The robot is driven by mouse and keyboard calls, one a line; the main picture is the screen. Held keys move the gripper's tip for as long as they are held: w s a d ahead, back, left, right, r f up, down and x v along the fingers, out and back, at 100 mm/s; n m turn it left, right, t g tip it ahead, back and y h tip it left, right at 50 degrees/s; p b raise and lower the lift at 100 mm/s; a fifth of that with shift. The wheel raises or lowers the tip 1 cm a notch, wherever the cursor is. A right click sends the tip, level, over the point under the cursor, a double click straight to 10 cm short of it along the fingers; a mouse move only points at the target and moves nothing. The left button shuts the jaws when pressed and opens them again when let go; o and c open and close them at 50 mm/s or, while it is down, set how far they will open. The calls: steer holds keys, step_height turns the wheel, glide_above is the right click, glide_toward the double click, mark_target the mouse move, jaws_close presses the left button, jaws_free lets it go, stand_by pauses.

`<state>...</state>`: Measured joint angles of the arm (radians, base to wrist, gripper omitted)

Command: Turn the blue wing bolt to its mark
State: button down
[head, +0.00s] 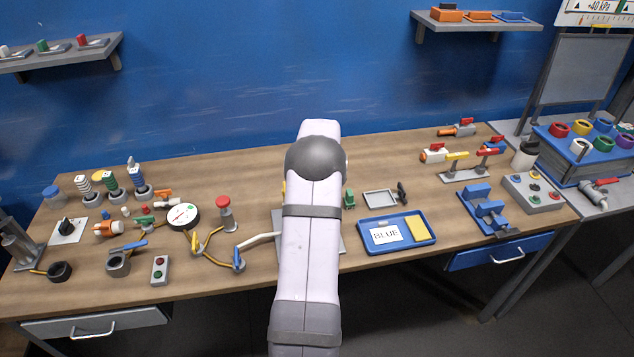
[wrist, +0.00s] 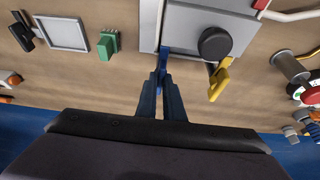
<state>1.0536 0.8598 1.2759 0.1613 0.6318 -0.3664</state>
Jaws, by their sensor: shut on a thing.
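In the wrist view my gripper (wrist: 161,78) is shut on the blue wing bolt (wrist: 163,59), a narrow blue piece at the edge of a grey device (wrist: 234,20). The fingers hide part of the bolt, and I cannot make out its mark. A yellow wing bolt (wrist: 220,80) sits to the right on the same edge, and a round black knob (wrist: 215,43) is on the device. In the head view my arm hides the gripper, the blue bolt and most of the device.
A green block (wrist: 109,43) and a grey square tray (wrist: 62,34) lie left of the device in the wrist view. In the head view a blue tray (head: 364,246) with a card reading "BLUE" (head: 386,235) lies right of my arm. A gauge (head: 183,216) and hoses stand left.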

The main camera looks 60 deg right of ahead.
steer(key=c, duration=1.9)
jaws_free()
steer(key=shift+o, duration=0.2)
steer(key=shift+r, duration=0.15)
steer(key=b+v, duration=0.3)
steer(key=v, duration=0.4)
steer(key=shift+s, duration=0.1)
